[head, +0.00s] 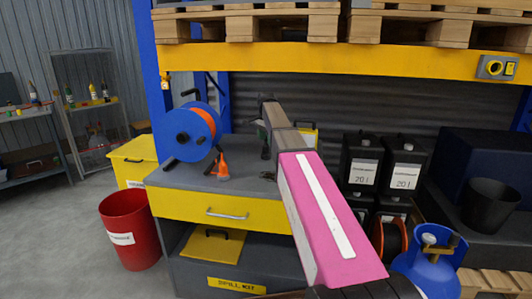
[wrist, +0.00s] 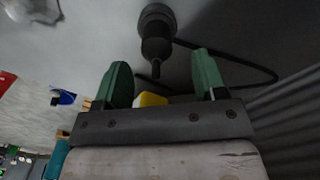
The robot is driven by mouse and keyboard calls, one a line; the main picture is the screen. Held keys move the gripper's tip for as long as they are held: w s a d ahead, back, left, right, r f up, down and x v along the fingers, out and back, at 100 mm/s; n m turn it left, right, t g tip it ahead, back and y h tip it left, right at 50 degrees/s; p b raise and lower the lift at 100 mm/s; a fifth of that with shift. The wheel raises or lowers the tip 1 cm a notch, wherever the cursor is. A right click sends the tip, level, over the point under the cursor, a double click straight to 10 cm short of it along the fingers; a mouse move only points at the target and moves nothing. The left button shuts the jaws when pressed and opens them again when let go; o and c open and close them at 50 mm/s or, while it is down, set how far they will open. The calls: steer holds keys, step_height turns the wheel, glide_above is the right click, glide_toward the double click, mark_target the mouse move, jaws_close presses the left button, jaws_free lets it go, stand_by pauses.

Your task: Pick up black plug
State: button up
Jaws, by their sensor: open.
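The black plug (wrist: 157,42) is near the top middle of the wrist view, with a round wide end, a narrower body and a thin tip pointing toward my gripper. A black cable curves away to its right. My gripper (wrist: 160,70) has two green fingers spread apart, with nothing held between them. The plug's tip lies in line with the gap between the fingers; I cannot tell how deep it reaches. In the head view my gripper (head: 263,136) is over the grey bench top, partly hidden by my arm. I cannot clearly make out the plug there.
An orange and blue cable reel (head: 193,131) and a small orange cone-like bottle (head: 223,168) stand on the bench (head: 185,177) left of my gripper. Black canisters (head: 403,165) stand to the right. A yellow shelf beam (head: 330,58) crosses above. A red bin (head: 130,228) stands at left.

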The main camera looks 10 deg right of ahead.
mark_target(266, 149)
steer(key=shift+s+f, duration=0.15)
steer(key=shift+f, duration=1.25)
steer(key=shift+s+f, duration=0.1)
steer(key=shift+f, duration=1.25)
steer(key=c, duration=1.1)
